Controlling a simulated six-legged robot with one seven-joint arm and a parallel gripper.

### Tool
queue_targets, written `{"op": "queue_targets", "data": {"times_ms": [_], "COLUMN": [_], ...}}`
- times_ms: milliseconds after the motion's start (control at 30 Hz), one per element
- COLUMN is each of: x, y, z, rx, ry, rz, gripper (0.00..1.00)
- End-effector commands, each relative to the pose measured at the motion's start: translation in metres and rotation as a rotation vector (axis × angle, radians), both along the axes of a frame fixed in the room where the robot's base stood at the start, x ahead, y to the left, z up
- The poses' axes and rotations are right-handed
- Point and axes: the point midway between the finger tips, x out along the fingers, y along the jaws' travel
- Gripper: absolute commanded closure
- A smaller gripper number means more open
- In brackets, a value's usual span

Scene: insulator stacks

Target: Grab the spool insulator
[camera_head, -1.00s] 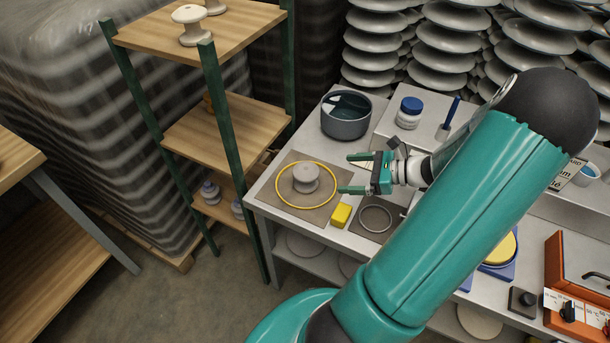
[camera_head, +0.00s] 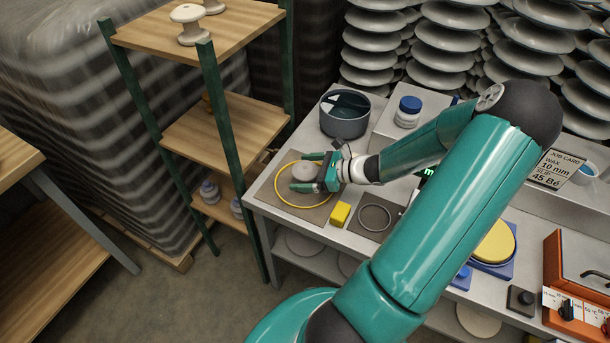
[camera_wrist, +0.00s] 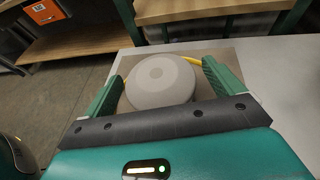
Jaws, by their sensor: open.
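The grey spool insulator (camera_head: 304,172) stands upright on a brown mat (camera_head: 318,213) inside a yellow ring (camera_head: 290,203), at the left end of the grey bench. In the wrist view its round top (camera_wrist: 160,82) sits between my two green fingers. My gripper (camera_head: 308,170) is open around it, one finger on each side. In the wrist view a narrow gap shows at the right finger; the left finger is very close, and I cannot tell whether it touches. The spool's lower part is mostly hidden by my gripper.
A dark pot (camera_head: 345,114) stands behind the mat. A yellow block (camera_head: 340,214) and a thin grey ring (camera_head: 374,218) lie in front and right. A wooden shelf with green posts (camera_head: 225,128) stands close to the bench's left end. A blue-lidded jar (camera_head: 408,112) stands at the back.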

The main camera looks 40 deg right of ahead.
Motion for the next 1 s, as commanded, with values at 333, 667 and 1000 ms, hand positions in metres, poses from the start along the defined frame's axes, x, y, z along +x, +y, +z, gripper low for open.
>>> {"op": "queue_targets", "data": {"times_ms": [333, 667, 1000], "x": [0.0017, 0.0017, 0.0016], "y": [0.0007, 0.0005, 0.0000], "z": [-0.0007, -0.0002, 0.0083], "rx": [0.000, 0.000, -0.002], "ry": [0.000, 0.000, 0.000], "rz": [-0.001, -0.001, -0.002], "gripper": [0.26, 0.68, 0.68]}}
